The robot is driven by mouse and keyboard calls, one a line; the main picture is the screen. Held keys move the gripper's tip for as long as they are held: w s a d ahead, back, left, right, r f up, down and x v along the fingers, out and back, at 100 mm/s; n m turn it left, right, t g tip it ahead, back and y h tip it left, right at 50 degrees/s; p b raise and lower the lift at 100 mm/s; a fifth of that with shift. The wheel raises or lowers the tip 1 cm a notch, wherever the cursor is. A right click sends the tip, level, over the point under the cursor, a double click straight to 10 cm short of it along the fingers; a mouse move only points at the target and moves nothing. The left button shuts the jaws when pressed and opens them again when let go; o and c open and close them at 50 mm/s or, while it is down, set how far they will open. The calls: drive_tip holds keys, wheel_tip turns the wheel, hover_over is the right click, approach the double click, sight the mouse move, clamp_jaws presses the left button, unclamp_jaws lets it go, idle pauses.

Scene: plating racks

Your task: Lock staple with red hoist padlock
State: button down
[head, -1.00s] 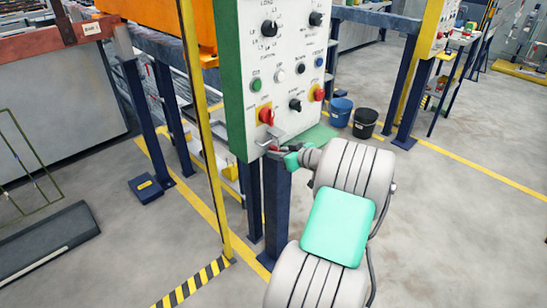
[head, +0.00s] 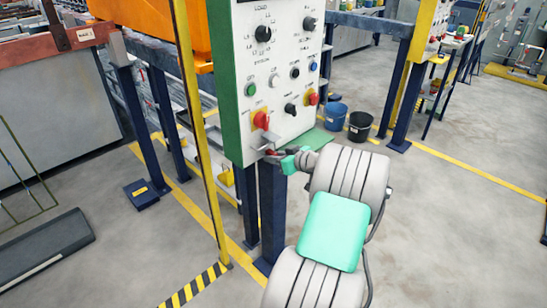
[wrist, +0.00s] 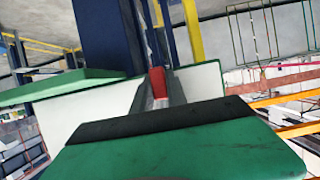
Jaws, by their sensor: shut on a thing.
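The red padlock (head: 270,152) shows only as a small patch of red at the lower edge of the white control panel. My gripper (head: 279,156) is shut on it there. The staple (head: 264,149) is a small grey metal piece on the panel below the red switch. The gripper and padlock partly hide it, and I cannot tell whether the shackle passes through it. In the wrist view the padlock (wrist: 158,82) is a small red block between grey metal strips, beyond a large green surface with a dark edge.
The panel (head: 290,60) carries a red switch on yellow (head: 261,119) and several knobs and buttons. A dark blue post (head: 271,205) stands below it. A yellow pole (head: 200,130) rises at its left. Blue (head: 336,115) and black (head: 360,125) buckets stand right. The right floor is open.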

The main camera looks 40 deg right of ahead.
drive_tip(key=shift+r+p, duration=0.45)
drive_tip(key=shift+r, duration=0.85)
idle(0.4)
drive_tip(key=shift+f+b, duration=0.35)
drive_tip(key=shift+b, duration=0.15)
drive_tip(key=c, duration=1.3)
unclamp_jaws()
drive_tip(key=shift+o, duration=0.2)
